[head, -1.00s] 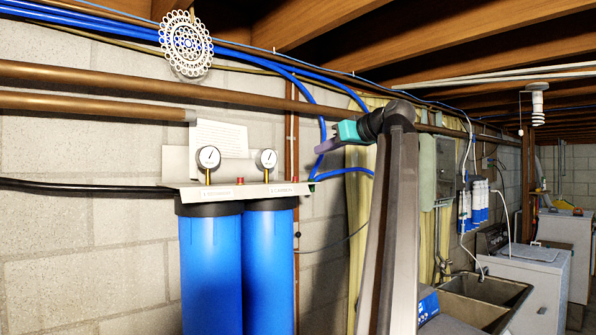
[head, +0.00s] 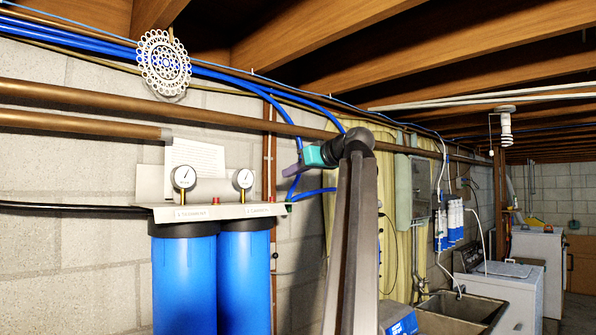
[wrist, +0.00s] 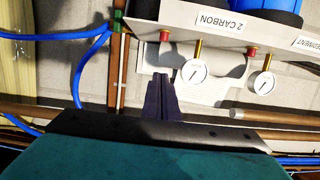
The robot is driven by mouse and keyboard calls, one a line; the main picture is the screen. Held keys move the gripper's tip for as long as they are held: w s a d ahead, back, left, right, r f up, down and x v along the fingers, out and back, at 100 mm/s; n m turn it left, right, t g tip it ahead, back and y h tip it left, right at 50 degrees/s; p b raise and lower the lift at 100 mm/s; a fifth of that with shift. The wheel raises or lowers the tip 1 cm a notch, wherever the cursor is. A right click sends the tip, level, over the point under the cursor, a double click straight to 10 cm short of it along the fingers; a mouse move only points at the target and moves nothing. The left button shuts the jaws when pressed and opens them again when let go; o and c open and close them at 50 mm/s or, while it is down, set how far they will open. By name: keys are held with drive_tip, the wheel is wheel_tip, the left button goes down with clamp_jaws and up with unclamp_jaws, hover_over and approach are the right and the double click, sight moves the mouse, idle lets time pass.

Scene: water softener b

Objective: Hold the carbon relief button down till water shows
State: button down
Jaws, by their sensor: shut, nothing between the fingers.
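Two blue filter housings (head: 184,285) hang under a pale bracket with two gauges. The carbon relief button (wrist: 165,36) is a small red button beside the "2 CARBON" label (wrist: 228,22) in the wrist view, where the scene appears upside down. A second red button (wrist: 222,52) sits between the gauges. My gripper (head: 289,171) is shut and empty, above and right of the bracket's right end in the head view. Its dark fingertips (wrist: 160,78) show below the carbon button in the wrist view, apart from it. No water is visible.
The right gauge (head: 243,179) and left gauge (head: 184,177) stand up from the bracket (head: 165,212). Blue tubing (head: 318,191) and a brown upright pipe pass close to my gripper. A copper pipe (head: 100,98) crosses above. A sink (head: 455,308) stands right.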

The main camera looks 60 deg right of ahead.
drive_tip(key=p, duration=0.2)
hover_over(272, 199)
drive_tip(key=s, duration=0.3)
drive_tip(key=shift+a+f, duration=0.25)
drive_tip(key=shift+f, duration=0.85)
drive_tip(key=shift+f+p, duration=0.9)
drive_tip(key=shift+f, duration=0.7)
